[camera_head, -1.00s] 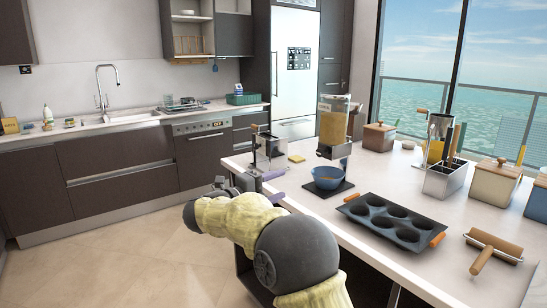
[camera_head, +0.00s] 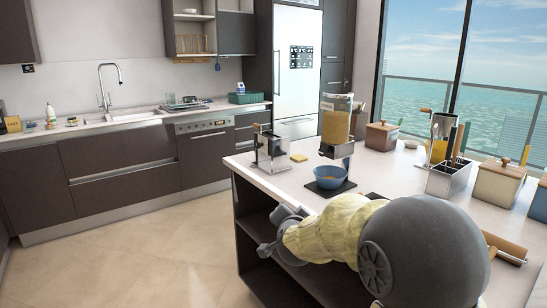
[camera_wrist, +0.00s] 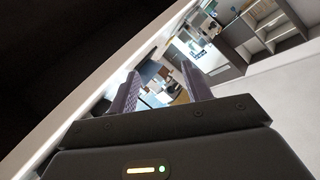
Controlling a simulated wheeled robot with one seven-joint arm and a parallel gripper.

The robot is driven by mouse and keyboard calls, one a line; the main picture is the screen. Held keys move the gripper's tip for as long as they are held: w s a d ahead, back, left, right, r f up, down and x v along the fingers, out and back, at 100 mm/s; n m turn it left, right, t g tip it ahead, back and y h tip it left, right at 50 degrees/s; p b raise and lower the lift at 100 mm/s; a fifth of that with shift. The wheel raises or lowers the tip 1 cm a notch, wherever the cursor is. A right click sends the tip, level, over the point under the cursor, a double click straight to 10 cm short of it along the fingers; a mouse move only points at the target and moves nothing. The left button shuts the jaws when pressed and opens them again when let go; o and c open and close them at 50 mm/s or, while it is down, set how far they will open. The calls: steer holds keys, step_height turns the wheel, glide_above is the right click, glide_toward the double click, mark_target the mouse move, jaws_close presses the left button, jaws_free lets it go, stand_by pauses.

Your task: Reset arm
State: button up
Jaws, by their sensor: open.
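My arm reaches in from the lower right in the head view, with a pale yellow sleeve and a large dark grey joint over the island counter (camera_head: 243,162). My gripper's wrist end lies low at the counter's left side, in front of the island's dark open shelves (camera_head: 258,268); its fingertips cannot be made out there. In the wrist view my gripper (camera_wrist: 160,85) has its two dark fingers spread apart with nothing between them. The wrist camera looks at a tilted angle, with a pale edge and a dark area close on the left.
On the counter stand a metal device (camera_head: 270,152), a juice dispenser (camera_head: 335,125), a blue bowl (camera_head: 329,177), a utensil holder (camera_head: 447,180), canisters (camera_head: 499,182) and a rolling pin (camera_head: 505,247). Floor (camera_head: 150,262) is clear between island and sink cabinets (camera_head: 115,170).

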steer(key=s+d+f+n+g, duration=0.35)
steer(key=s+f, duration=0.25)
steer(key=s, duration=0.4)
steer(key=s+d+f+n+g, duration=0.2)
steer(key=s+d+f+g, duration=0.25)
steer(key=s, duration=0.55)
steer(key=s+d+f+n+g, duration=0.35)
steer(key=s+f, duration=0.25)
steer(key=s, duration=0.4)
step_height(320, 180, up, 25)
steer(key=p, duration=2.5)
steer(key=shift+w+a+r+m+p, duration=0.2)
steer(key=shift+w+a+m+p, duration=0.15)
steer(key=shift+a+m+p, duration=0.1)
